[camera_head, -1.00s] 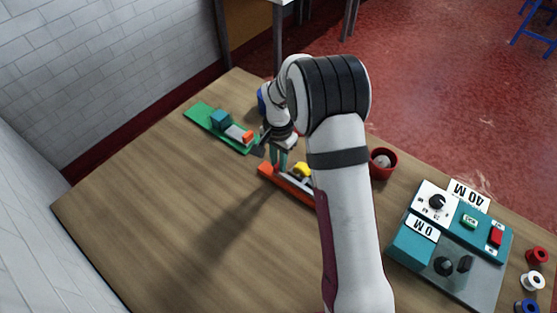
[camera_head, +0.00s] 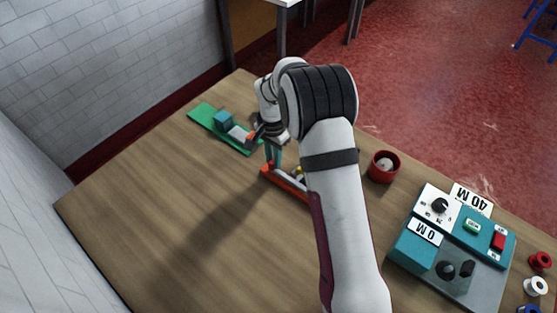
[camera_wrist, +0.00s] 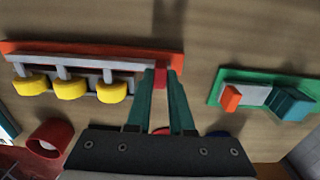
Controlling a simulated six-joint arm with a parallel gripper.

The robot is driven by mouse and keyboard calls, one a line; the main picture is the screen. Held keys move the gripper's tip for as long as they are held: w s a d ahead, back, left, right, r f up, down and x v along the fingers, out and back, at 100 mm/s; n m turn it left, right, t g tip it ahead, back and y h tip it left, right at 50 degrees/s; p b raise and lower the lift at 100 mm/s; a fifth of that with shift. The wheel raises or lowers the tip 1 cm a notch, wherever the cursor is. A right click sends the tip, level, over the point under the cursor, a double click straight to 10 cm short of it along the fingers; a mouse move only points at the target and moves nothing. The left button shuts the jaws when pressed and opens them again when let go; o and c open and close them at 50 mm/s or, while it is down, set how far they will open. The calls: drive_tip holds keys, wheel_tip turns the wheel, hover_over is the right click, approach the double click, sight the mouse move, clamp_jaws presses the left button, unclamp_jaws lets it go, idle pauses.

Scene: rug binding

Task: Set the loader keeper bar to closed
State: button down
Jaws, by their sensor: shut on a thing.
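The loader is a long orange-red base (camera_head: 269,172) with a grey bar (camera_wrist: 112,63) along it and several yellow pieces (camera_wrist: 71,89) below the bar in the wrist view. A small red piece (camera_wrist: 161,77) is at the right end of the bar. My gripper (camera_wrist: 161,82) has its teal fingers closed on this red piece. In the head view my gripper (camera_head: 272,160) is over the left end of the loader, and my arm hides the loader's right part and most of the yellow pieces. I cannot tell whether the bar is fully closed.
A green base (camera_head: 205,114) with a teal block and an orange piece lies left of my gripper. A red cup (camera_head: 384,166) stands right of my arm. A teal and grey control unit (camera_head: 452,240) and several spools are further right. The table's left front (camera_head: 150,220) is clear.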

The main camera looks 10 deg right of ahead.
drive_tip(key=c, duration=1.1)
unclamp_jaws()
drive_tip(key=shift+w+a, duration=0.25)
drive_tip(key=shift+c, duration=0.2)
drive_tip(key=o, duration=0.3)
drive_tip(key=shift+d, duration=0.1)
drive_tip(key=shift+o, duration=0.2)
drive_tip(key=shift+s, duration=0.1)
wheel_tip(320, 180, up, 16)
drive_tip(key=s+d+r+n, duration=0.15)
drive_tip(key=s+r, duration=0.35)
drive_tip(key=s, duration=0.8)
drive_tip(key=s+f+n+y, duration=0.1)
drive_tip(key=s+f, duration=0.1)
drive_tip(key=s, duration=0.8)
drive_tip(key=s+d+f+n, duration=0.1)
drive_tip(key=s+f, duration=0.1)
drive_tip(key=s, duration=0.8)
drive_tip(key=shift+s+f+y, duration=0.15)
drive_tip(key=shift+s+y, duration=0.1)
drive_tip(key=shift+y, duration=0.15)
